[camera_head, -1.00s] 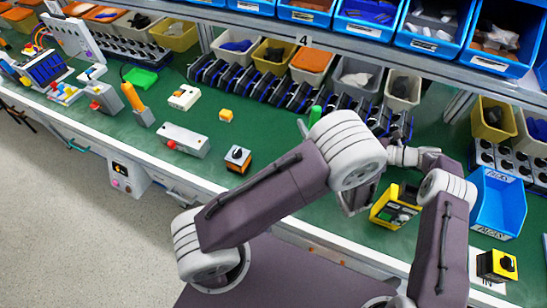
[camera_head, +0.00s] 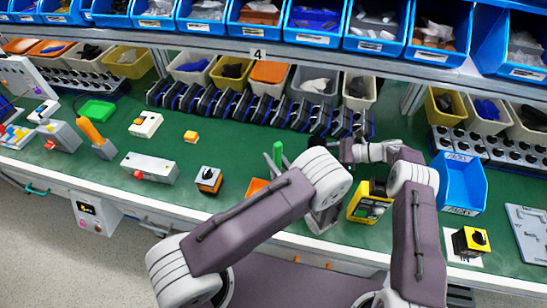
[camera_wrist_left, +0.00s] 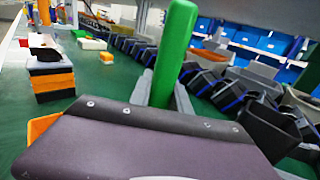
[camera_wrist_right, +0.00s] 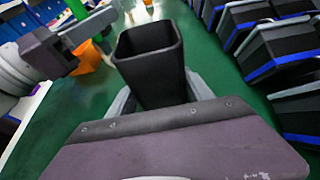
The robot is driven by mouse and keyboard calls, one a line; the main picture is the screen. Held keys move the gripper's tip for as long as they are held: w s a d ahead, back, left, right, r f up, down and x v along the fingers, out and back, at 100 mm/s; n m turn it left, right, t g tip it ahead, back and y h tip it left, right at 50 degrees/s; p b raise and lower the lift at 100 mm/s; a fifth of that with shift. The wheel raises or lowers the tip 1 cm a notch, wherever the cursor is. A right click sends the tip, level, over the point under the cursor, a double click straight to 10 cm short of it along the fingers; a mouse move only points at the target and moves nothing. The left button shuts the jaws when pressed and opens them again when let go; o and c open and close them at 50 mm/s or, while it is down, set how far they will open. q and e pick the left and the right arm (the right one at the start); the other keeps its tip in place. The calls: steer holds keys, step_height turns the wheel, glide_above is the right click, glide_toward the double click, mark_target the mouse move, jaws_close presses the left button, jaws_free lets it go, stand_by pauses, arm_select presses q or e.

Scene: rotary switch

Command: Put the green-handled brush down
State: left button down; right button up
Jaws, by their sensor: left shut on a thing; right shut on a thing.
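The green-handled brush (camera_head: 278,153) stands about upright in my left gripper (camera_head: 275,165); its green handle also shows large in the left wrist view (camera_wrist_left: 177,50). Grey fingers close on its lower part, and its brush end is hidden behind the gripper body. An orange thing (camera_head: 256,187), mostly covered by my left arm, is just beside this gripper. My right gripper (camera_wrist_right: 155,95) is shut on a black square open-topped holder (camera_wrist_right: 150,55), which shows small and dark in the head view (camera_head: 347,150).
A rotary switch box (camera_head: 208,180) stands left of my left gripper. A yellow box (camera_head: 370,202) is near the front edge, and a blue bin (camera_head: 461,184) is to the right. A row of black parts (camera_head: 255,107) lines the back. Green bench shows around the switch box.

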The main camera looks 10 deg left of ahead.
arm_select(q)
steer(key=shift+f, duration=0.15)
steer(key=c, duration=1.2)
jaws_free()
steer(key=v, duration=1.2)
steer(key=shift+r, duration=0.2)
